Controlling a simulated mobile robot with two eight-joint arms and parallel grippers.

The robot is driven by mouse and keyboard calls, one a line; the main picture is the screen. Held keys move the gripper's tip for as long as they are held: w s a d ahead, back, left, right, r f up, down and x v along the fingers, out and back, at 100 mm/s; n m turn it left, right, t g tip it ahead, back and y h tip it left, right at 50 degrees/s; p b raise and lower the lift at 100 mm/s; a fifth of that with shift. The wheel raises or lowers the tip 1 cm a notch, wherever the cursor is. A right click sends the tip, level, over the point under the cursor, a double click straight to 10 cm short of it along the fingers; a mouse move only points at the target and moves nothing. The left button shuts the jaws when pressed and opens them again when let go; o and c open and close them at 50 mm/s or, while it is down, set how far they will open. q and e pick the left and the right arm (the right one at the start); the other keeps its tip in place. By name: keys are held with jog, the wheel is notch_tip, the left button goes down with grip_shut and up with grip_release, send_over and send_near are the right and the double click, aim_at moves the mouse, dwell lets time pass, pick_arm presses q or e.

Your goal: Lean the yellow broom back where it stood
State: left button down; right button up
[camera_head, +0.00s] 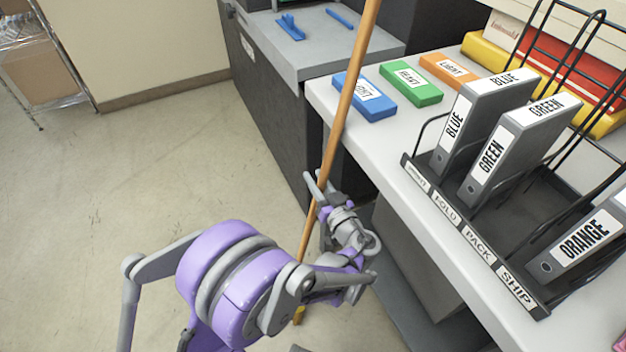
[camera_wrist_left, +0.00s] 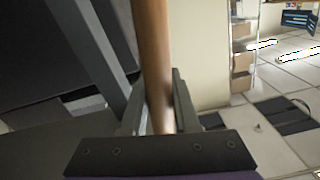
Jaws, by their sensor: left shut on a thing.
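The broom's wooden handle (camera_head: 345,105) rises from lower left to upper right in the head view, slightly tilted, and runs past the top edge. A small yellow part (camera_head: 299,315) shows near the floor behind my left arm; the rest of the broom's lower end is hidden. My left gripper (camera_head: 318,186) is shut around the handle, beside the white table's front edge. In the left wrist view the handle (camera_wrist_left: 153,60) passes between the two fingers (camera_wrist_left: 160,118). My right gripper is not in view.
A white table (camera_head: 405,155) with blue, green and orange blocks and a rack (camera_head: 470,245) of labelled binders stands at right. A dark cabinet with a grey top (camera_head: 285,58) stands behind the handle. A wire shelf (camera_head: 45,55) is at far left; open floor (camera_head: 170,150) lies between.

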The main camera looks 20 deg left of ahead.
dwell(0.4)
pick_arm(q)
jog(key=c, duration=0.6)
grip_release()
jog(key=p+v, duration=0.1)
jog(key=v, duration=1)
dwell(0.4)
